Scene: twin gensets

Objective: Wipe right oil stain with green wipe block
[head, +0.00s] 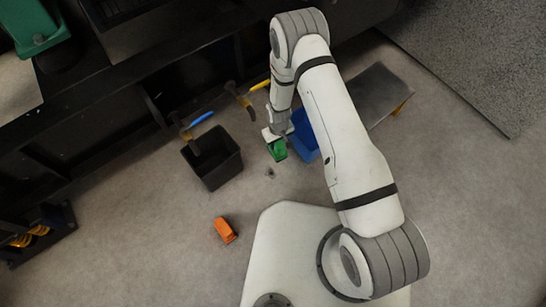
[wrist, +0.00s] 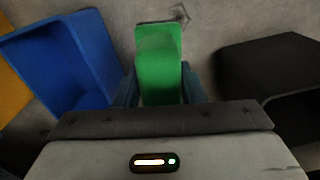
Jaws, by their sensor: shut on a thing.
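My gripper (wrist: 160,90) is shut on the green wipe block (wrist: 159,50), which sticks out beyond the fingers in the wrist view. In the head view the green wipe block (head: 278,149) hangs below my gripper (head: 274,138), beside the blue bin. A small dark stain (head: 270,173) shows on the grey floor just below the block in the head view. A faint dark mark (wrist: 178,12) shows past the block's far end in the wrist view. I cannot tell whether the block touches the floor.
A blue bin (head: 301,140) stands close to the right of the block, and a black bin (head: 225,165) to the left. An orange block (head: 225,230) lies on the floor. A grey plate (head: 375,92) lies right.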

